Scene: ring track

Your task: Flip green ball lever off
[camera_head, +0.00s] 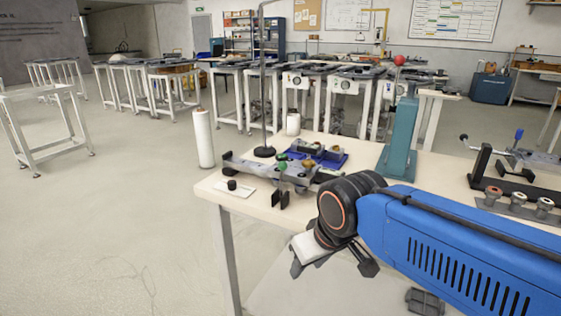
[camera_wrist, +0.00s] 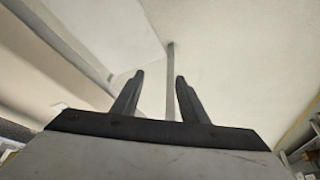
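The green ball lever (camera_head: 282,166) stands upright at the near side of a grey metal fixture (camera_head: 240,165) on the wooden-topped table (camera_head: 420,165) in the head view. Its lower part is dark, and two dark upright pieces show below it. My gripper (camera_head: 328,270) is below and to the right of the lever in the picture, at the table's near edge, apart from the lever. In the wrist view my gripper (camera_wrist: 159,78) has its two dark fingers apart with nothing between them. The lever is not recognisable in the wrist view.
A teal post with a red ball (camera_head: 399,60) stands behind my arm. A blue ball lever (camera_head: 518,134) and several knobs (camera_head: 518,200) are at the right. A white cylinder (camera_head: 202,138) and a thin black pole (camera_head: 262,80) stand near the fixture.

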